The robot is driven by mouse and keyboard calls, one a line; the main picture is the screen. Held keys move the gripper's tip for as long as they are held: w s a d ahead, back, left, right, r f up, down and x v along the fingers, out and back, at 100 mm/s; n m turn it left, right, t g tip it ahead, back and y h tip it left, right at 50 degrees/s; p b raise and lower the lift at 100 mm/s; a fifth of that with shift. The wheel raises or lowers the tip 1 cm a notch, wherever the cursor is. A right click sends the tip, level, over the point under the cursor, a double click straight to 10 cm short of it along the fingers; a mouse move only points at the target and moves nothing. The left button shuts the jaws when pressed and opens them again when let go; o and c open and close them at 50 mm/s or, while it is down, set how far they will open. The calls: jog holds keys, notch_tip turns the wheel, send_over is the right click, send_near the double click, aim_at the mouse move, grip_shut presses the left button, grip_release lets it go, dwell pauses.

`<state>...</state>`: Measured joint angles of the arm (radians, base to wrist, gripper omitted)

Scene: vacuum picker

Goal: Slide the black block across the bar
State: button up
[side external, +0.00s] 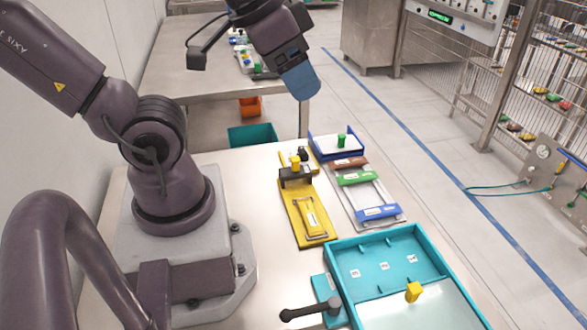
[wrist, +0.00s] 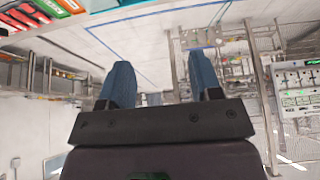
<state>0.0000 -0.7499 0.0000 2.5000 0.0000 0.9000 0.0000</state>
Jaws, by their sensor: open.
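The black block (side external: 296,178) sits across the far part of a yellow plate (side external: 319,238) on the metal table. A yellow knob-like piece (side external: 295,162) shows just behind the block. A raised yellow bar-like piece (side external: 309,217) inside a thin dark frame lies on the near part of the plate; I cannot tell if this is the bar. My gripper (side external: 300,84) is high above the far end of the table, well clear of the block. In the wrist view my gripper (wrist: 162,82) has its two blue fingers apart with nothing between them. The block is not visible there.
Right of the yellow plate is a grey frame (side external: 396,212) with brown, green and blue sliding pieces. A blue tray (side external: 323,155) stands behind it. A teal tray (side external: 335,262) with a yellow block (side external: 413,292) is at front right.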

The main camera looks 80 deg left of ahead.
dwell(0.4)
jog(key=shift+c, duration=0.9)
jog(key=shift+a+f, duration=0.1)
jog(key=shift+a, duration=0.1)
jog(key=shift+c, duration=0.4)
jog(key=g, duration=0.6)
send_over(295, 160)
notch_tip(295, 160, down, 18)
notch_tip(295, 160, down, 12)
jog(key=shift+r, duration=0.1)
jog(key=shift+c, duration=0.3)
